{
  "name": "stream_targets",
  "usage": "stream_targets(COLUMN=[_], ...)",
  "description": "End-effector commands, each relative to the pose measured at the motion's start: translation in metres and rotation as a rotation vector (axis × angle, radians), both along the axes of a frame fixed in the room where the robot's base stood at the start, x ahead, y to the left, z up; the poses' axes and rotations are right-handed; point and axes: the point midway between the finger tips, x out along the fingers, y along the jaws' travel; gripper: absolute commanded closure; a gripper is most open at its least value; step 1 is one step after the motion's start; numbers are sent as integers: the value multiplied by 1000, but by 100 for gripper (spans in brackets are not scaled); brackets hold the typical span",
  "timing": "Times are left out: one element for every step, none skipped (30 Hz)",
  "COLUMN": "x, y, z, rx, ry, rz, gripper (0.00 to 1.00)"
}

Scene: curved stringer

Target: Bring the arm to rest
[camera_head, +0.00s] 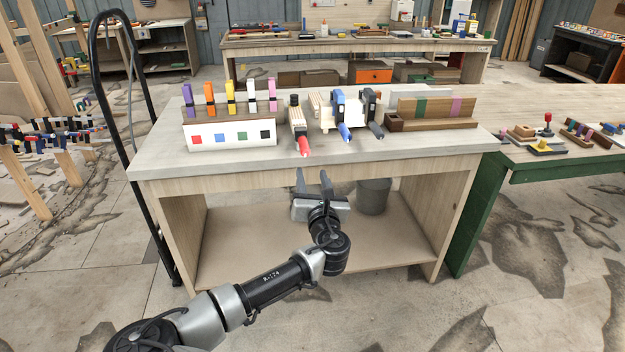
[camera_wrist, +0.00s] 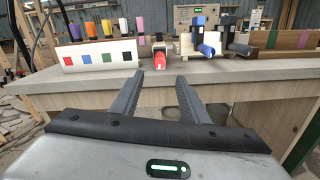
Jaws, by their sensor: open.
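My gripper (camera_head: 313,183) is open and empty. It is in front of the workbench (camera_head: 163,165), with its fingertips near the front edge. In the wrist view its two grey fingers (camera_wrist: 157,92) are spread apart and point toward the bench, with nothing between them. My arm reaches in from the lower left, bent at the elbow and wrist.
On the bench stand a white rack (camera_head: 230,133) with colored clamps, a red-handled clamp (camera_head: 301,138), a blue-handled clamp (camera_head: 341,118), a black-handled clamp (camera_head: 372,115) and a wooden holder (camera_head: 440,123). A grey bucket (camera_head: 373,196) is under the bench. A black hose (camera_head: 94,75) stands left.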

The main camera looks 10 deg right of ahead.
Motion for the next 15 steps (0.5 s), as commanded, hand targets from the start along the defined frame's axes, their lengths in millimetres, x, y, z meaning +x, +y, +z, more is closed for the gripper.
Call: stream_targets(x=[0,0,1,1,1,1,1,1,1,1,1,0,0,-1,-2], y=[0,0,0,0,0,0,0,0,0,0,0,-2,-5,-10,-20], z=[0,0,0,0,0,0,0,0,0,0,0,0,0,-1,-2], rx=[0,0,0,0,0,0,0,0,0,0,1,6,17,34,73], ry=[0,0,0,0,0,0,0,0,0,0,0,1,2,4,8], rz=[0,-1,-1,-1,-1,-1,-1,-1,-1,-1,-1,-6,-16,-32,-63], gripper=[59,59,59,59,59,59,59,59,59,59,59,59,59,59,59])
